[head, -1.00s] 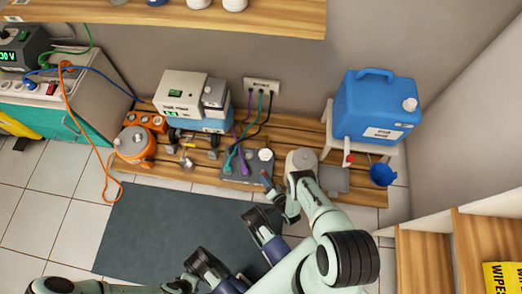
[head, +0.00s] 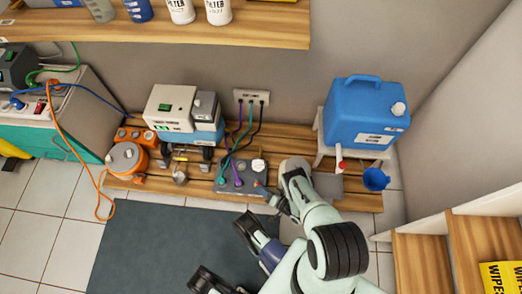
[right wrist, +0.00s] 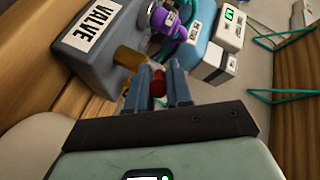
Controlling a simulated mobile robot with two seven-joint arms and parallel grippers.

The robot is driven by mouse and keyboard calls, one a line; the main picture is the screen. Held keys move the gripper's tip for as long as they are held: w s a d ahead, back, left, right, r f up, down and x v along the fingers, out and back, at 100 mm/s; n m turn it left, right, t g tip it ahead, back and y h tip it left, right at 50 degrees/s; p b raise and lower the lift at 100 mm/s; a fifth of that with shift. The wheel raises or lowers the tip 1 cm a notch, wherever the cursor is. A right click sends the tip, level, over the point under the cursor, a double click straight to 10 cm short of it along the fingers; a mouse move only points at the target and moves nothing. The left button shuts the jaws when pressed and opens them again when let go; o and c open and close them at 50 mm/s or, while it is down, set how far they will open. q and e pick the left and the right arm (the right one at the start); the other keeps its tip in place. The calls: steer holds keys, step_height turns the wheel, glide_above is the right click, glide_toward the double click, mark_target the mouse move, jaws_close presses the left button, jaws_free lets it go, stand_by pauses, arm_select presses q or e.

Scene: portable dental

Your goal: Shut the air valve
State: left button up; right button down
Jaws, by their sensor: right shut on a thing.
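The grey valve box (head: 243,177) stands on the slatted wooden platform. The right wrist view shows its white VALVE label (right wrist: 88,30) and a brass stem (right wrist: 130,59) on its side. My right gripper (head: 270,196) is at the box's right front corner. In the right wrist view, its fingers (right wrist: 158,82) are shut on a red handle (right wrist: 158,83) at the end of the stem. The fingers hide part of the handle, and its angle is hard to read. Dark arm parts show at the bottom of the head view, but my left gripper's jaws cannot be made out.
Purple, green and black hoses run from the box to a wall outlet plate (head: 252,97). A white and blue unit (head: 172,108) and an orange round tank (head: 127,158) stand left. A blue water container (head: 365,112) on a stool stands right. A dark mat (head: 150,245) lies in front.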

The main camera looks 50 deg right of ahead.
steer(key=shift+w, duration=0.1)
steer(key=c, duration=1.1)
jaws_free()
arm_select(q)
steer(key=w+r+t+p, duration=0.2)
steer(key=w+r+p, duration=0.1)
steer(key=w, duration=0.3)
steer(key=shift+w+d+r, duration=0.15)
steer(key=shift+d+r, duration=0.3)
steer(key=shift+r, duration=0.4)
arm_select(e)
steer(key=v, duration=1.3)
steer(key=shift+s, duration=0.25)
arm_select(q)
steer(key=shift+c, duration=0.3)
arm_select(e)
steer(key=shift+r, duration=0.1)
